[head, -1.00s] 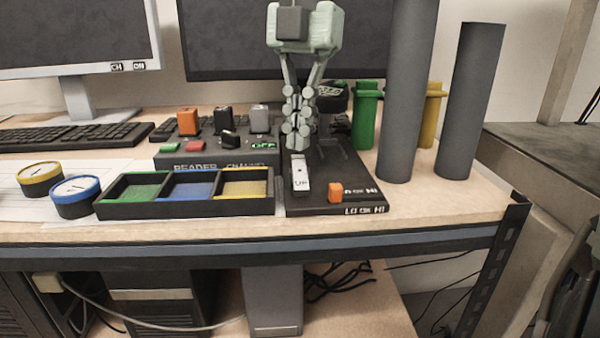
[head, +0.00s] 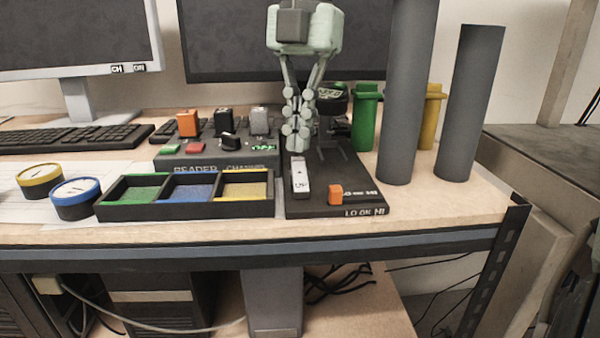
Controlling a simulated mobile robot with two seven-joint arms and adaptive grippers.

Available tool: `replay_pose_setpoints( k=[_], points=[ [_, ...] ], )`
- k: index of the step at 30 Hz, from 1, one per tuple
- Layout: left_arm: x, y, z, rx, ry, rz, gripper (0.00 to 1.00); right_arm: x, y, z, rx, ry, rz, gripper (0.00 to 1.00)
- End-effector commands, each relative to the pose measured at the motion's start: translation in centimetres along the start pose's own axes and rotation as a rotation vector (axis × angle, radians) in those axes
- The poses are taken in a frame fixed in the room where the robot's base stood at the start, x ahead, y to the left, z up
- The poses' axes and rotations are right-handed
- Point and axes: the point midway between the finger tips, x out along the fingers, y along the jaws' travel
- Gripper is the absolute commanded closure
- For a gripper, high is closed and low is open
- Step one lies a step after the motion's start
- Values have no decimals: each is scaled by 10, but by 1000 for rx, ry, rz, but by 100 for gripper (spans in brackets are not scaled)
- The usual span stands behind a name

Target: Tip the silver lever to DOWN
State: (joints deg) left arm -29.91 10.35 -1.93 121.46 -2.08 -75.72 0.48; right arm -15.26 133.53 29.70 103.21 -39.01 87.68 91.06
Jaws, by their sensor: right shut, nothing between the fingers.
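The silver lever (head: 301,178) is a pale, narrow piece with small dark lettering on its face. It stands nearly upright, leaning slightly, on the left part of a black base plate (head: 350,209). The lettering is too small to read surely. My right gripper (head: 297,150) comes down from above, its fingers shut and empty. Its tips are just above and behind the lever's top in the head view; I cannot tell whether they touch. My left gripper is not in view.
An orange slider (head: 335,194) sits on the same plate. Left are a switch box (head: 215,158) and a three-part tray (head: 185,211). Green (head: 366,120) and yellow (head: 431,118) canisters and dark grey cylinders (head: 470,105) stand right. The desk's front right is clear.

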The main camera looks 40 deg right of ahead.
Motion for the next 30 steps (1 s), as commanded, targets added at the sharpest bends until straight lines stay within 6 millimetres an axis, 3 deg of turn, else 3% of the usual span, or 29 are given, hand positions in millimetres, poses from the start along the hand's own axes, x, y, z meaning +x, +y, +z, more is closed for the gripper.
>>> replay_pose_setpoints(
  k=[30],
  points=[
    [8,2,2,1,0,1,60,12,0,2,0,0,0,100]
  ],
)
